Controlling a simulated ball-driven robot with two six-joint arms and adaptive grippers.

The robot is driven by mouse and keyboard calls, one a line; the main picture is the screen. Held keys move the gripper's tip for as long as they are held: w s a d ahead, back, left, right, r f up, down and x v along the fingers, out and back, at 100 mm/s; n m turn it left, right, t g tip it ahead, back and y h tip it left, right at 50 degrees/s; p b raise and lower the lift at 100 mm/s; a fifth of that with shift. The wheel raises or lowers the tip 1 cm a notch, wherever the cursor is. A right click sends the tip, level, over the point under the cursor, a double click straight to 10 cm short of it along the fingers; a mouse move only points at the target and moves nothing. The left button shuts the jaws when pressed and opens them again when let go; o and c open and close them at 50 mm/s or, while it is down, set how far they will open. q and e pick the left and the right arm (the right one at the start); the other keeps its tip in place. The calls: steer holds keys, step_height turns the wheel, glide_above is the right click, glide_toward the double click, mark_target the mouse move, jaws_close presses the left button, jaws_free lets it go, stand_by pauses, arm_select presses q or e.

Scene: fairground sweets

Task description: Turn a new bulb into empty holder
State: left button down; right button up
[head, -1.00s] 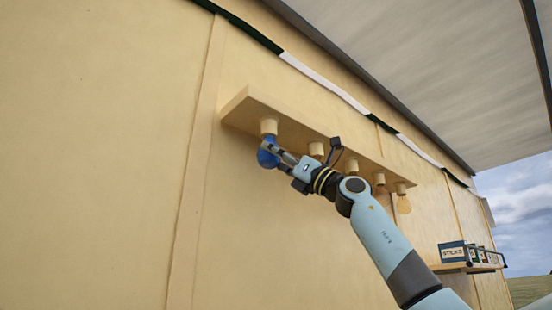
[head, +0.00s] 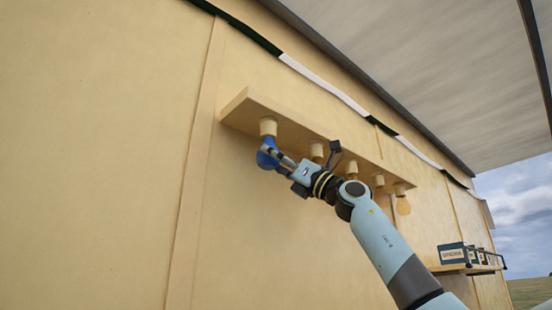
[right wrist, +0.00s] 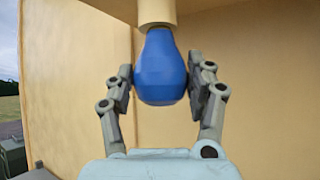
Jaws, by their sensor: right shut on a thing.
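A blue bulb (head: 266,155) hangs upright under the leftmost holder (head: 268,127), on the underside of the wooden board (head: 300,133). In the right wrist view the bulb (right wrist: 161,70) has its neck up against or inside the holder (right wrist: 157,11); how deep it sits I cannot tell. My right gripper (head: 272,157) is shut on the bulb, one finger on each side of it, as the right wrist view (right wrist: 161,84) shows. My left gripper is not in view.
More holders (head: 317,151) line the board to the right, partly behind my right arm. A pale amber bulb (head: 403,206) hangs from the far right one. A shelf (head: 466,268) with small boxes (head: 452,255) is at lower right. The wall (head: 100,150) at left is bare.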

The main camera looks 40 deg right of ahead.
steer(key=shift+r+p, duration=0.35)
steer(key=shift+p, duration=0.05)
stand_by(0.4)
steer(key=o, duration=1.2)
steer(key=shift+a, duration=0.1)
